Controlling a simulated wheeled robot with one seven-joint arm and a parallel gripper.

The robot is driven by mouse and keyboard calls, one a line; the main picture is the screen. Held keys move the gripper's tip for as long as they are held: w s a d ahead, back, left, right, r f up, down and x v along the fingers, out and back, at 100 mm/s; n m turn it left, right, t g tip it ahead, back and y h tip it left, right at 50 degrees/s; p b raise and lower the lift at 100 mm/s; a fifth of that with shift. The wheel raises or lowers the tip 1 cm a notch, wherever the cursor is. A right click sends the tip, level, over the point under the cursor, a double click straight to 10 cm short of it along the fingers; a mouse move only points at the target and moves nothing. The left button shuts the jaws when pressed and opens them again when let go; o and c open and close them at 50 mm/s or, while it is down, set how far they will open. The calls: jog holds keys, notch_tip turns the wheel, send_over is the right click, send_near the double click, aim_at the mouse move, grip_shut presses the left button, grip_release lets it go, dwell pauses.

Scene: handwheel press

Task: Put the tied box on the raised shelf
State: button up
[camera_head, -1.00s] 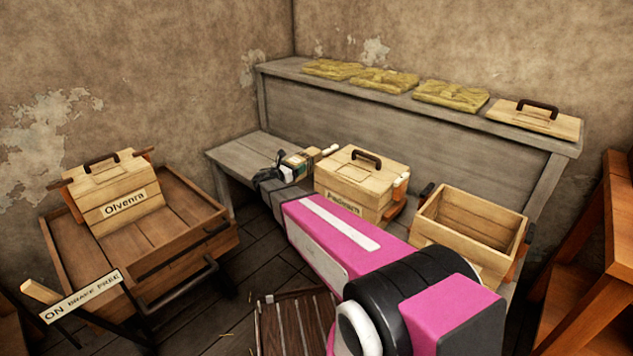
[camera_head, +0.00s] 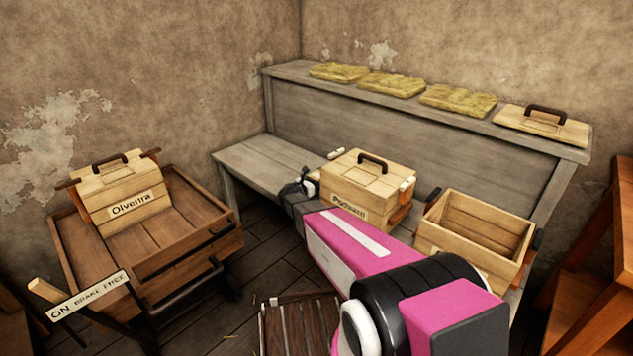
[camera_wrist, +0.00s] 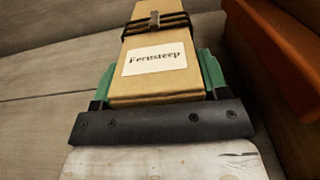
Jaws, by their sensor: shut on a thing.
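The tied box (camera_wrist: 160,78) fills the middle of the wrist view. It is long and tan, with a dark strap around it and a white label reading "Fernsteep". My gripper (camera_wrist: 158,92) is shut on it, with a green jaw on each side. The raised shelf (camera_head: 292,70) runs along the back wall above the bench. Several yellow folded pads (camera_head: 392,85) and a wooden lid with a dark handle (camera_head: 543,124) lie on it.
The lidded box (camera_head: 367,185) and an open empty wooden box (camera_head: 478,230) stand on the low bench (camera_head: 250,160). A cart (camera_head: 165,240) with the Olvenra box (camera_head: 118,190) is at left. Orange shelving (camera_head: 590,270) is at right. A slatted crate (camera_head: 300,325) lies on the floor.

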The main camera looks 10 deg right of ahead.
jog(key=o, duration=1)
jog(key=shift+f, duration=0.1)
